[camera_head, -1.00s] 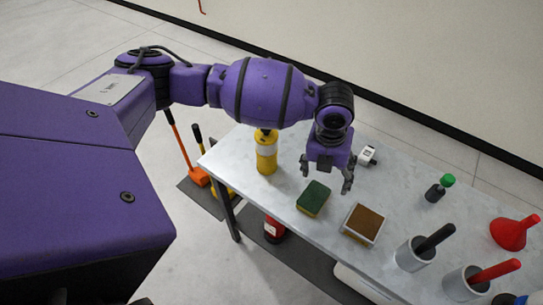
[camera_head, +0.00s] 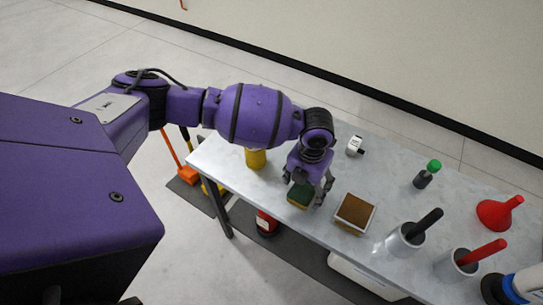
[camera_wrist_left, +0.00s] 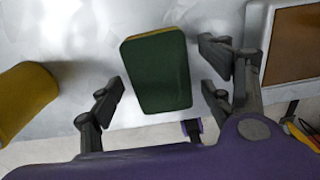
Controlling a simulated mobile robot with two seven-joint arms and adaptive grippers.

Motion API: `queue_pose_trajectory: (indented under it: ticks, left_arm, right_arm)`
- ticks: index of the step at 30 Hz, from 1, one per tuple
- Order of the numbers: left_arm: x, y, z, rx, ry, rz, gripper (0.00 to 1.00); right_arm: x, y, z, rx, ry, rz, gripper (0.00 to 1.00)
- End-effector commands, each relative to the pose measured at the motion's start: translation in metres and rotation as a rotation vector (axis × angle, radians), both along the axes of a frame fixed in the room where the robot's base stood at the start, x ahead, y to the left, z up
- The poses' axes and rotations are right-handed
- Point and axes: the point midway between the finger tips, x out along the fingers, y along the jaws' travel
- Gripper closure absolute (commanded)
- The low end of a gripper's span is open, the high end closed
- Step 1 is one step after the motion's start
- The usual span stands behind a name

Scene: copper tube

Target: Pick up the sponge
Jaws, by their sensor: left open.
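The sponge (camera_head: 300,195) has a dark green top and a yellow underside and lies on the table (camera_head: 281,213). In the head view my left gripper (camera_head: 307,193) is over it and partly covers it. The gripper is open and holds nothing. My right gripper is in neither view.
A yellow bottle (camera_head: 256,158) stands left of the sponge. A tray with a brown surface (camera_head: 355,212) lies close on its right. Farther right are cups with black (camera_head: 428,221) and red (camera_head: 484,251) handles, a red funnel (camera_head: 497,212) and a green-capped bottle (camera_head: 428,173).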

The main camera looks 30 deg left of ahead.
Motion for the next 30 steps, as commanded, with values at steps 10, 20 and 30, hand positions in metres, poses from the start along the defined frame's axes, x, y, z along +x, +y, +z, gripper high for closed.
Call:
queue_pose_trajectory:
  ticks: [10, 20, 30]
  left_arm:
    - [0.002, -0.001, 0.002, -0.001, -0.004, -0.001, 0.51]
    - [0.002, -0.001, 0.003, -0.001, -0.005, -0.001, 0.59]
    - [0.003, -0.001, 0.023, -0.002, -0.008, -0.001, 0.59]
  right_arm:
    - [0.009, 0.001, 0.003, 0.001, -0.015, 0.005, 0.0]
    - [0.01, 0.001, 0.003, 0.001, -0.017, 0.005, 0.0]
    - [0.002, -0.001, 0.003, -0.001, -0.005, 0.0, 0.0]
